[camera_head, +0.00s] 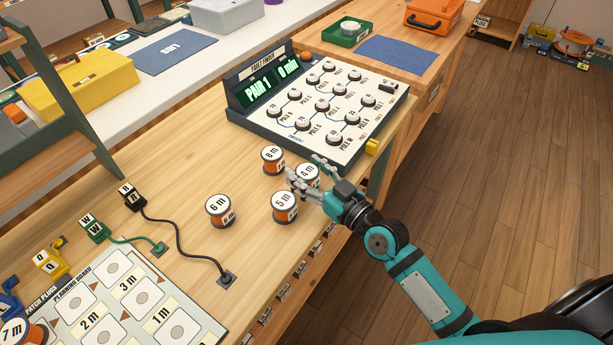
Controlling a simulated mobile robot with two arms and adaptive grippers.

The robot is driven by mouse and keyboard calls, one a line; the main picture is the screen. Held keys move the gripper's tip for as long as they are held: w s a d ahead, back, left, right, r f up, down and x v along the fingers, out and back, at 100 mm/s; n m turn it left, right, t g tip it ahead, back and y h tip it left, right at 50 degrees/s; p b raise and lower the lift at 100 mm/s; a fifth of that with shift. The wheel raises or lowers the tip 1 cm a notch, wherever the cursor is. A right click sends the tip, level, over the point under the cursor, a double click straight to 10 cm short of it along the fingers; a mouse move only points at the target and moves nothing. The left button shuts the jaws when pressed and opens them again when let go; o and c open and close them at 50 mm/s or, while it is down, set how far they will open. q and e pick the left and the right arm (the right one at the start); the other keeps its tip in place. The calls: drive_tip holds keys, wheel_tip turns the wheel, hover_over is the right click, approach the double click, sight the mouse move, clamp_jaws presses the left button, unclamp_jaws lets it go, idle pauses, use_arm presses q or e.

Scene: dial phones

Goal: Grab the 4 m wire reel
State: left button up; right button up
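The 4 m wire reel (307,171) is a white-topped orange spool standing upright on the wooden bench below the Fault Finder panel. My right gripper (304,166) reaches in from the lower right. Its two grey fingers are spread, one on each side of the 4 m reel. The lower finger hides part of the reel's side. I cannot tell whether the fingers touch it. My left gripper is not in view.
The 8 m reel (273,159) stands close on the left and the 5 m reel (285,206) close below. The 6 m reel (219,210) is farther left. The Fault Finder panel (372,124) rises behind. The planning board (62,301) and plug cables lie at lower left.

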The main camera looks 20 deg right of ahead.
drive_tip(key=shift+w+f, duration=0.1)
drive_tip(key=shift+w, duration=0.05)
drive_tip(key=c, duration=0.8)
